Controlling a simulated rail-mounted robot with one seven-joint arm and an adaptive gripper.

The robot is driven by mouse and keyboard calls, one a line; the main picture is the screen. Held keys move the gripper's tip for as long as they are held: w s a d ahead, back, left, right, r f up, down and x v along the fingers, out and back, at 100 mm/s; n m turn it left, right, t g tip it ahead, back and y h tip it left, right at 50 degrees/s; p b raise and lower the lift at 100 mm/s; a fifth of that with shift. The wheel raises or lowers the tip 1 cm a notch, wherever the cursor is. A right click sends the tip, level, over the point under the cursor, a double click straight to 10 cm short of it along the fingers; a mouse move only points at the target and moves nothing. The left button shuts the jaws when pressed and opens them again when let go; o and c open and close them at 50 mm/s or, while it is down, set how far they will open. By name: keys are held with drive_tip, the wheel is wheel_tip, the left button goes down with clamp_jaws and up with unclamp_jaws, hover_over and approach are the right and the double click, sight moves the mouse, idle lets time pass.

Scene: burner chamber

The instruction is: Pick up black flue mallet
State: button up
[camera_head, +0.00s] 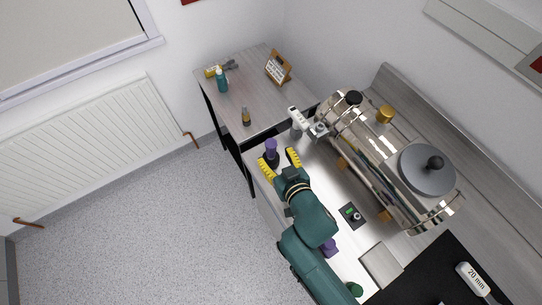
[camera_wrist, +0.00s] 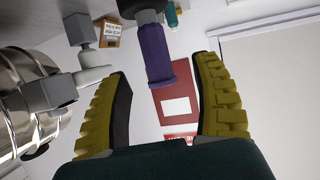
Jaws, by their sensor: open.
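The black flue mallet (camera_head: 271,147) appears to be the upright tool with a purple handle and a black lower part, near the counter's left end. In the wrist view its purple handle (camera_wrist: 156,55), grey collar and part of its black head (camera_wrist: 136,7) show at the top middle. My gripper (camera_head: 276,155) is open, with yellow fingers. In the wrist view the handle's end lies between the two fingertips (camera_wrist: 163,66), with a gap on each side. Nothing is held. The far part of the black head is cut off by the frame.
A shiny metal burner chamber (camera_head: 375,160) lies right of my arm, with a grey-white fitting (camera_head: 298,118) close to my gripper. A side table (camera_head: 240,70) holds a teal bottle (camera_head: 222,81) and a small sign (camera_head: 277,68). Another purple item (camera_head: 330,247) stands beside my arm.

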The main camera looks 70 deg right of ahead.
sight(273, 151)
drive_tip(key=x, duration=0.5)
drive_tip(key=shift+s+d, duration=0.15)
drive_tip(key=shift+d, duration=0.05)
clamp_jaws()
drive_tip(key=shift+r+p, duration=0.95)
drive_tip(key=shift+r, duration=4.3)
